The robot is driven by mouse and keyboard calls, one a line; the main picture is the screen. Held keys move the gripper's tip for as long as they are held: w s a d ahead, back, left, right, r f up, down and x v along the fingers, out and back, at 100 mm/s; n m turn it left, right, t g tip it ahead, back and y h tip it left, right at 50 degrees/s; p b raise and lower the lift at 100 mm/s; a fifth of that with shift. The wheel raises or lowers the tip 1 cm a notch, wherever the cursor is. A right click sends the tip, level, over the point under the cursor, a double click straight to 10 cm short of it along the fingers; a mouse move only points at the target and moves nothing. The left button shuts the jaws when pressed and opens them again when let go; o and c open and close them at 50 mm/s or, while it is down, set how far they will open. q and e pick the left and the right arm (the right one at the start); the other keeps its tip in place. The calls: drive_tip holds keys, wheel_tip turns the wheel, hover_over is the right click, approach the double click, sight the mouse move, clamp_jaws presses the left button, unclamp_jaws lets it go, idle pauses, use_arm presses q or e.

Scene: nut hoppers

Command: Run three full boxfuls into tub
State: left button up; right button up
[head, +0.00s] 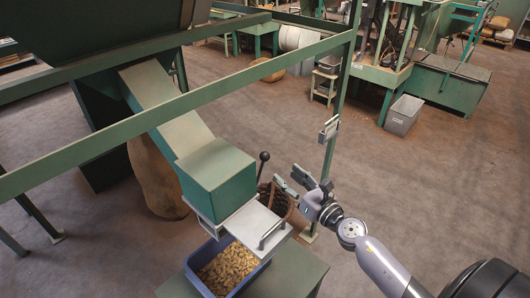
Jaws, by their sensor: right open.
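A green box (216,176) sits at the low end of a sloping chute (168,112). Below its front is a pale flat plate (250,222) with a bar handle (272,234). A lever with a black knob (264,156) stands behind the box. A blue tub (193,275) on a green stand is under the plate, with many tan nuts (228,268) in it; the plate hides its back part. My right gripper (292,180) is open and empty, right of the lever and above the plate's right side, apart from both. My left gripper is out of view.
A green frame post (340,110) with a small grey device (329,130) stands behind my right gripper. A rail (190,98) crosses before the chute. A woven basket (272,198) and a brown sack (155,180) are behind.

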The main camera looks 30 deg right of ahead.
sight(268, 159)
drive_tip(key=w, duration=0.4)
drive_tip(key=w+a, duration=0.1)
drive_tip(key=w, duration=0.6)
drive_tip(key=shift+w+a, duration=0.3)
clamp_jaws()
